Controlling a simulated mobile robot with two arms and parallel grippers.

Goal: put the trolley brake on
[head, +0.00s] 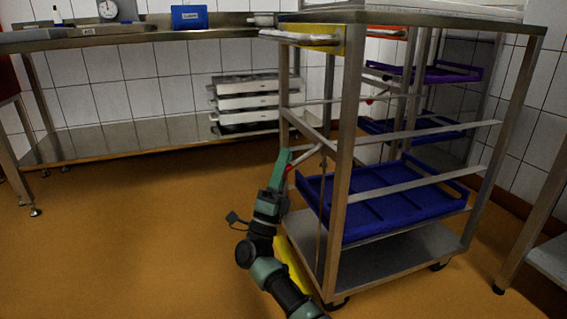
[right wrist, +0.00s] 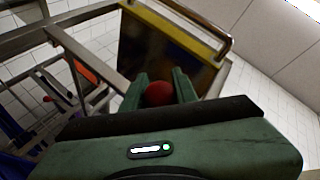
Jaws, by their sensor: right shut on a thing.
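The steel trolley (head: 345,160) with a yellow panel (head: 318,38) at its top stands right of centre in the head view. A brake lever (head: 306,157) with a red knob sits on its near left side, sloping down to the left. My right gripper (head: 286,163) is at the lever's end, shut on the red knob. In the right wrist view the red knob (right wrist: 158,93) lies between the two green fingers (right wrist: 160,88), and the yellow-edged panel (right wrist: 175,45) is beyond it. Whether the brake is on cannot be told. My left gripper is out of view.
Blue trays (head: 385,203) lie on the trolley's shelves. A second trolley with an orange panel (head: 388,32) and a purple tray (head: 440,73) stands close behind. A steel table (head: 110,38) runs along the left wall. The orange floor (head: 130,220) at left is clear.

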